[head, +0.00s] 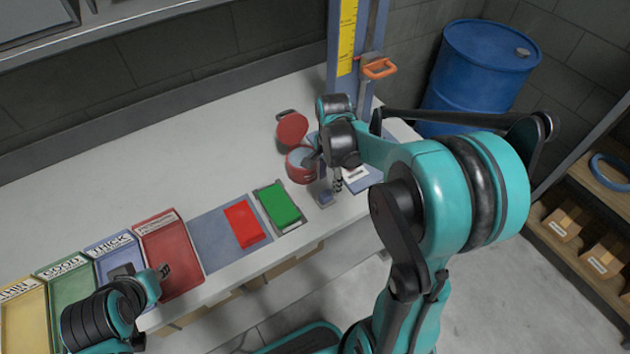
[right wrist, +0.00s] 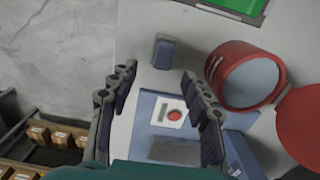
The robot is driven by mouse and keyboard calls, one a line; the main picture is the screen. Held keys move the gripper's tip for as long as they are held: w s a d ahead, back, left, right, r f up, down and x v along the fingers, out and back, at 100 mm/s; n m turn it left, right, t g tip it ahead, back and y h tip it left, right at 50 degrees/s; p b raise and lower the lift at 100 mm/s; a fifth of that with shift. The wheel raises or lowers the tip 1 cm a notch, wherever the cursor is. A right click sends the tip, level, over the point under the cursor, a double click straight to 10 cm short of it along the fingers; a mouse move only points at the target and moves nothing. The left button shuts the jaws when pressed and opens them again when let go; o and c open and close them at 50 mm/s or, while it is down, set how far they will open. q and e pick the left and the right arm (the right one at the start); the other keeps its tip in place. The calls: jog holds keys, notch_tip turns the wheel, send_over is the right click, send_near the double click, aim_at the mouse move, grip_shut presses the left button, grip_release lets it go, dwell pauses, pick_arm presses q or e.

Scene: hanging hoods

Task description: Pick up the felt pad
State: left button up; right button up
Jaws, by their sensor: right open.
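A small dark blue block that looks like the felt pad (head: 326,197) lies near the front edge of the bench. It also shows in the right wrist view (right wrist: 164,52), just beyond the fingertips and between their lines. My right gripper (head: 337,181) is open and empty above the bench; both fingers show in the right wrist view (right wrist: 157,76). My left gripper (head: 163,271) is low at the left, over the red bin; its finger gap is unclear.
A red jar (head: 301,166) with its red lid open stands close to the right gripper. A blue plate with a red button (right wrist: 174,115) lies below the fingers. A green sheet (head: 280,205), a red sheet (head: 243,223) and labelled bins (head: 168,250) line the bench leftward.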

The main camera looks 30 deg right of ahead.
aim_at(326, 194)
jog(key=shift+w+f, duration=0.15)
jog(key=shift+f, duration=0.3)
notch_tip(326, 194, down, 2)
jog(key=shift+a+f+b, duration=0.15)
jog(key=shift+f+b, duration=0.05)
jog(key=shift+b, duration=0.5)
jog(key=f+b, duration=0.1)
jog(key=f, duration=0.1)
jog(key=f+b, duration=0.1)
jog(key=f, duration=0.1)
jog(key=shift+w+f, duration=0.2)
jog(key=shift+f, duration=0.15)
jog(key=shift+r, duration=0.1)
jog(key=shift+c, duration=0.6)
grip_shut()
